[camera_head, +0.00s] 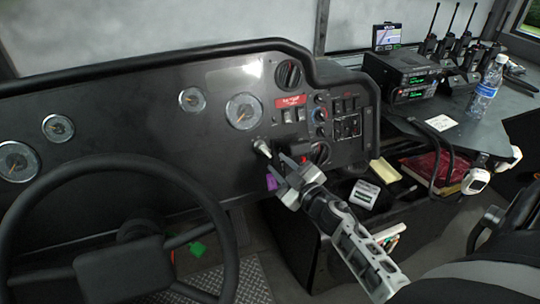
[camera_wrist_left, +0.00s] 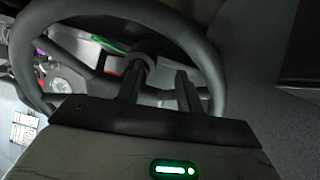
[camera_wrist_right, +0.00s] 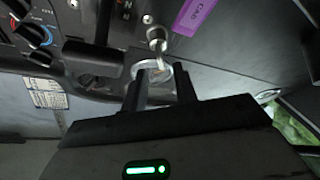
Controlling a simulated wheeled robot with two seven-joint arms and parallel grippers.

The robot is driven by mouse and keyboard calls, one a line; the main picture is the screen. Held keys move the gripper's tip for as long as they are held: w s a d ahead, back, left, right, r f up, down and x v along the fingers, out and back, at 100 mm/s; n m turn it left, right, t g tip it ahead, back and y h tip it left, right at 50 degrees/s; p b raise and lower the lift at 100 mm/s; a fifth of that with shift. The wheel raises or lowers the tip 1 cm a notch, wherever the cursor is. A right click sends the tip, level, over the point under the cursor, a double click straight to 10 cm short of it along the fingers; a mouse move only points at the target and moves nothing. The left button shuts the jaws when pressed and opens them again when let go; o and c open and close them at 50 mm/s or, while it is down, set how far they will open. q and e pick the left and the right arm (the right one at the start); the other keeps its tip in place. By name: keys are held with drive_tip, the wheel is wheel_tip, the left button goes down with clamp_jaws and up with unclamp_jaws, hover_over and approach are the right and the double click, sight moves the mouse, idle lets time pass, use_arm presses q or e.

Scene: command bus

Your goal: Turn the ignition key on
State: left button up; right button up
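The ignition switch with its key (camera_head: 262,148) is on the dashboard, right of the large round gauge. In the right wrist view the silver key part (camera_wrist_right: 157,38) sits just beyond the fingertips, with a purple tag (camera_wrist_right: 194,15) beside it. The tag also shows in the head view (camera_head: 271,182). My right gripper (camera_head: 283,172) is open, close in front of and below the key. In its wrist view the two fingers (camera_wrist_right: 160,85) stand apart, with a pale round metal piece visible between them. My left gripper (camera_wrist_left: 160,85) is open and empty near the steering wheel, outside the head view.
The black steering wheel (camera_head: 125,168) fills the lower left of the head view. A black lever or block (camera_wrist_right: 92,58) lies left of the right fingers. A side console (camera_head: 470,125) at right bears radios and a water bottle (camera_head: 488,88). Switches surround the key area.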

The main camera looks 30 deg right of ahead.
sight(270, 156)
drive_tip(key=w, duration=0.5)
clamp_jaws()
